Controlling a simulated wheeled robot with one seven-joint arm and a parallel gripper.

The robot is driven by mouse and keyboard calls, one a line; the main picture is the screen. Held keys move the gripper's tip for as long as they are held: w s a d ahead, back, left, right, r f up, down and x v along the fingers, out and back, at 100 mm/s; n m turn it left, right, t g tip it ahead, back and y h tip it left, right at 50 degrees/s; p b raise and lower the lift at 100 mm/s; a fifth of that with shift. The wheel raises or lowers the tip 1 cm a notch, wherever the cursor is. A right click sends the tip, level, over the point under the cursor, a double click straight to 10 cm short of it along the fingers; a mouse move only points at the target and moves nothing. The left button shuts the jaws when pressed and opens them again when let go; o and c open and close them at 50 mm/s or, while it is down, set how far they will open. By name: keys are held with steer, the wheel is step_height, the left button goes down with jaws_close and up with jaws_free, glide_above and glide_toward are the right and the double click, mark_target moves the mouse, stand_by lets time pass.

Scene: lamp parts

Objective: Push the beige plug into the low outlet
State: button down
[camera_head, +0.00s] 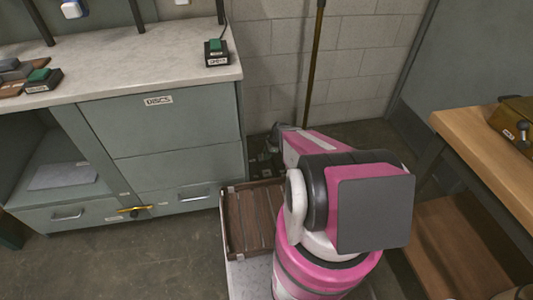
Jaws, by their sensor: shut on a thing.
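I cannot make out the beige plug or the low outlet in the head view. My pink and grey arm reaches away from the camera toward the foot of the block wall (345,75), between the cabinet and the workbench. Its far end is hidden behind the arm's own links, so my gripper and anything in it do not show clearly. Small dark shapes lie at the arm's far end beside the cabinet, too small to identify.
A grey cabinet (180,165) with a pale worktop (130,60) stands left of my arm. A brown slatted tray (250,220) is beside the arm. A pole (314,70) leans on the wall. A wooden workbench (480,150) stands right.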

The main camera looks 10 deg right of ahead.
glide_above(266, 174)
steer(key=d, duration=0.2)
steer(key=shift+w+a, duration=0.1)
steer(key=shift+w, duration=0.3)
stand_by(0.4)
steer(key=shift+f, duration=0.1)
stand_by(0.5)
steer(key=shift+f, duration=1.9)
steer(key=shift+f, duration=1.65)
stand_by(1.6)
steer(key=c, duration=0.8)
jaws_free()
steer(key=shift+c, duration=0.2)
